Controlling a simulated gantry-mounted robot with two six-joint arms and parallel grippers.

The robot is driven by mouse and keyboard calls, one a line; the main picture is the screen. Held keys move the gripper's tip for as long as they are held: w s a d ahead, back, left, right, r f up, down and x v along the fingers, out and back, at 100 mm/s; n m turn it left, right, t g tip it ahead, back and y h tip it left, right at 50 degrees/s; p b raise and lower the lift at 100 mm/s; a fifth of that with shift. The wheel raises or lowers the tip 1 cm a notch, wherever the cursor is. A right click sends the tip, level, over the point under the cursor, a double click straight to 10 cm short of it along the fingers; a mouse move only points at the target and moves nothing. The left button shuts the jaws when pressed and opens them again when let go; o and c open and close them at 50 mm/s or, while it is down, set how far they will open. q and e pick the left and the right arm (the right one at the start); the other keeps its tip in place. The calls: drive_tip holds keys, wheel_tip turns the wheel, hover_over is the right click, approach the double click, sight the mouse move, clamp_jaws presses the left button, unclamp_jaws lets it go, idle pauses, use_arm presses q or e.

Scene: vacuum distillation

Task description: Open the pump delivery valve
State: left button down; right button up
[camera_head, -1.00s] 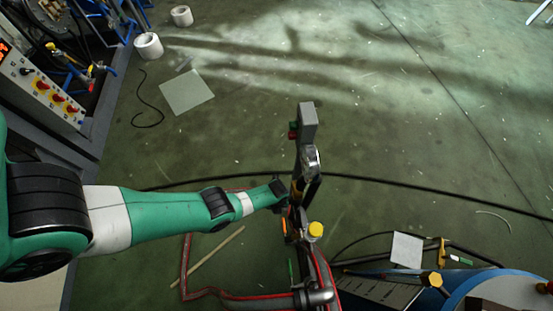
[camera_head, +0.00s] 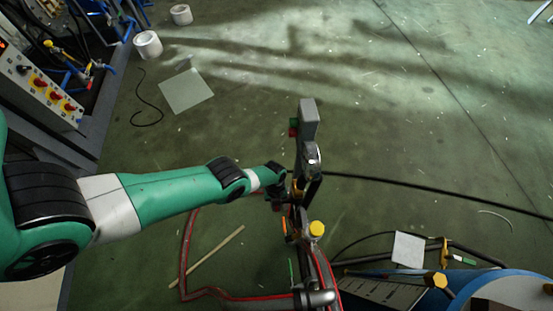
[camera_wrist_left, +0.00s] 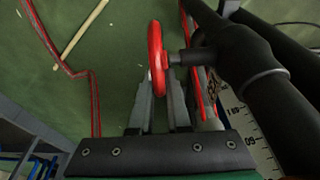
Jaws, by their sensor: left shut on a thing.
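The pump delivery valve shows in the left wrist view as a red handwheel (camera_wrist_left: 157,50), seen nearly edge-on, on a short dark stem. The stem joins a thick black pipe (camera_wrist_left: 235,55). My left gripper (camera_wrist_left: 160,90) is shut on the lower rim of the handwheel, with one grey finger on each side. In the head view my left gripper (camera_head: 285,196) is at the upright pipe assembly, below a grey box (camera_head: 309,120). The handwheel is hard to make out there. My right gripper is not in view.
A yellow knob (camera_head: 317,229) stands close to my left gripper on the pipework. Red-edged hose (camera_head: 184,250) and a wooden stick (camera_head: 215,256) lie on the floor. A control panel (camera_head: 40,85) is at the left. The green floor beyond is mostly clear.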

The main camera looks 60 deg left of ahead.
use_arm(q)
drive_tip(key=c, duration=0.9)
unclamp_jaws()
drive_tip(key=shift+r, duration=0.1)
drive_tip(key=p+v, duration=0.9)
drive_tip(key=v, duration=0.2)
drive_tip(key=shift+a+r+p, duration=0.15)
drive_tip(key=shift+r+p, duration=0.15)
drive_tip(key=shift+p, duration=0.1)
drive_tip(key=shift+f, duration=0.1)
